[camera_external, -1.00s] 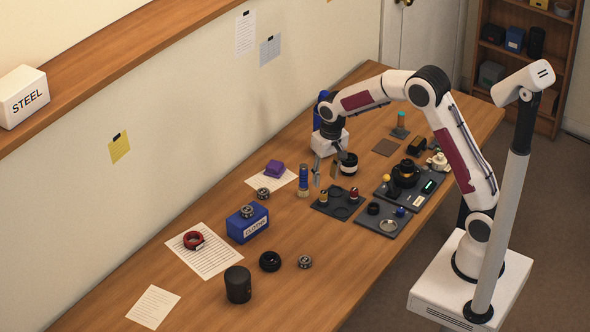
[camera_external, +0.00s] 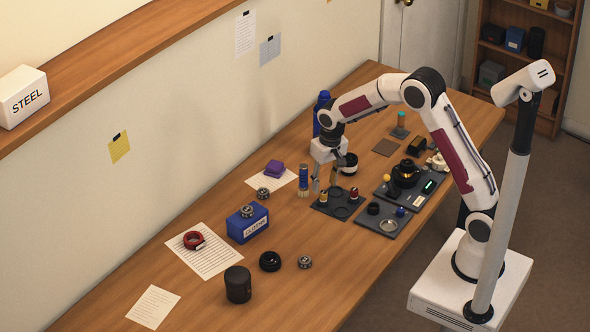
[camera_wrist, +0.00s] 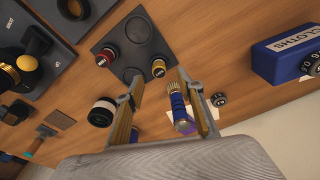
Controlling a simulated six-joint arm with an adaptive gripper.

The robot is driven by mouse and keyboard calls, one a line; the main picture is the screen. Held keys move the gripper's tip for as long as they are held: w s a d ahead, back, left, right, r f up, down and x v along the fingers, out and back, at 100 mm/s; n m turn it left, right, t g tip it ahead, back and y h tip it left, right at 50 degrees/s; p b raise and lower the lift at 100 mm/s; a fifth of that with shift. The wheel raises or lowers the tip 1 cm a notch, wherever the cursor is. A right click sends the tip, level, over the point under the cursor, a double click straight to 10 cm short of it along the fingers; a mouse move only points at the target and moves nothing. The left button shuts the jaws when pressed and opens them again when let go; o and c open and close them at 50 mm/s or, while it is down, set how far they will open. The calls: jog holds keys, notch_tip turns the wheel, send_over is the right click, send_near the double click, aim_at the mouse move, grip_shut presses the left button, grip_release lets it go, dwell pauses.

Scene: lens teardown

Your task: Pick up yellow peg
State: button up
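A short dark peg with a yellow band, which I take for the yellow peg (camera_external: 323,196), stands on a dark grey tray (camera_external: 342,210). In the wrist view the yellow peg (camera_wrist: 159,68) shows between and beyond my fingertips, on the bare-holed tray (camera_wrist: 140,28). My gripper (camera_external: 325,184) is open and empty just above the peg; its spread fingers also show in the wrist view (camera_wrist: 160,80). A similar red-banded peg (camera_external: 354,193) stands on the same tray, near the far side.
A black-and-white ring (camera_external: 349,164) is just behind. Other trays lie to the right; bare wood is in front.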

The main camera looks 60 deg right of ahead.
aim_at(324, 192)
jog(key=shift+w+d+f, duration=0.1)
jog(key=shift+w+f, duration=0.05)
jog(key=shift+f, duration=1.15)
jog(key=shift+w+d+f, duration=0.1)
jog(key=shift+f, duration=1.15)
grip_shut()
